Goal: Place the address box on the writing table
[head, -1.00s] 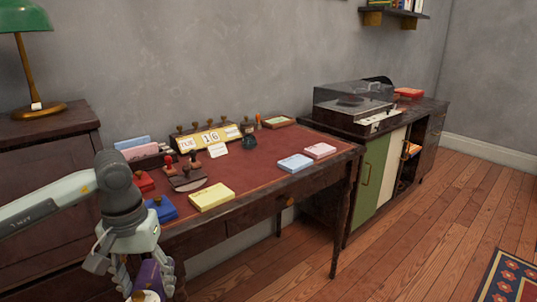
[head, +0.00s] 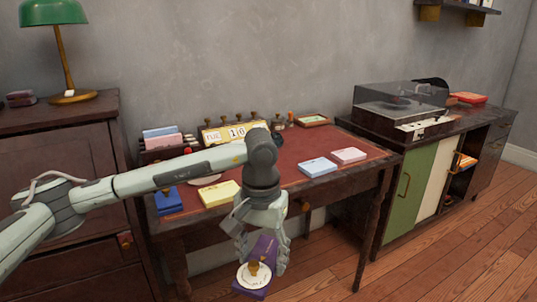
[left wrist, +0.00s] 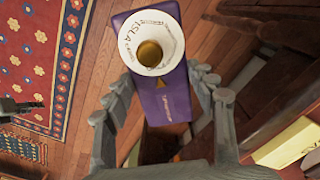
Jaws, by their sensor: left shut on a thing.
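The address box appears to be the purple box (head: 264,246), with a white disc and a brass knob at one end. My left gripper (head: 260,254) is shut on it and holds it tilted in front of the writing table (head: 325,141), below the level of its red top. In the left wrist view the purple box (left wrist: 166,101) lies between the fingers (left wrist: 160,110), with the lettered white disc toward the top. Part of the box is hidden by the fingers in the head view.
The table bears a yellow box (head: 219,194), a blue box (head: 168,201), a light blue box (head: 317,167), a pink box (head: 349,155) and a calendar (head: 234,132). My left arm covers part of the table's left side. Free red surface lies at the middle and back right.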

